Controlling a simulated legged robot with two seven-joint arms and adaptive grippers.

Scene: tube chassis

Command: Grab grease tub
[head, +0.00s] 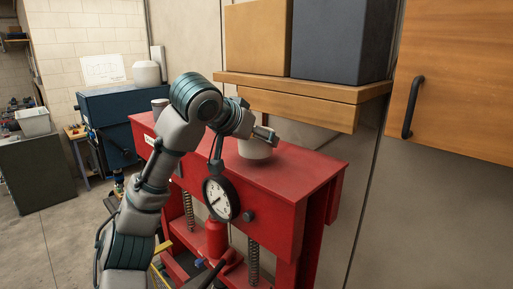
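A pale, round tub (256,149), which looks like the grease tub, stands on the top of the red press (290,172). My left arm reaches up from the lower left and over the press. My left gripper (265,134) is at the tub's upper rim and hides part of it. I cannot tell whether its fingers touch the tub or how far apart they are. My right gripper is not in view.
A round gauge (221,198) hangs on the press front. A grey cylinder (160,106) stands at the press's left end, partly hidden by my arm. A wooden shelf (300,88) with two boxes overhangs behind the tub. A white container (147,73) sits on a blue cabinet (112,107).

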